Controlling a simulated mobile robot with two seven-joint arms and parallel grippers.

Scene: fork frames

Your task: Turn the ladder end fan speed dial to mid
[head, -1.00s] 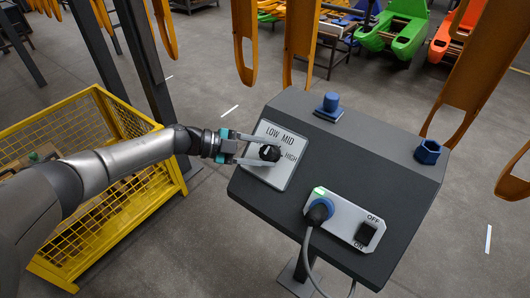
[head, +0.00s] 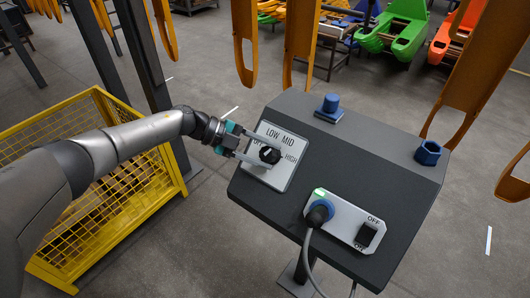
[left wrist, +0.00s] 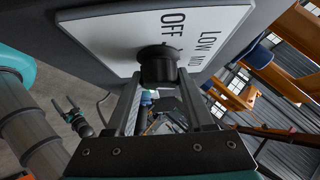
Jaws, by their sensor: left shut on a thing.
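The fan speed dial is a black knob (head: 269,156) on a light label plate (head: 276,178) with OFF, LOW, MID and HIGH around it. The plate is on the left part of the dark console's sloped face. My left gripper (head: 262,153) comes in from the left, its two fingers shut on the knob's sides. The left wrist view shows the knob (left wrist: 158,66) at the finger ends, with OFF and LOW beside it. A pale mark shows on the knob, but its exact setting is hard to read. My right gripper is not in the head view.
A yellow mesh crate (head: 100,235) stands below my left arm. Orange hangers dangle behind.

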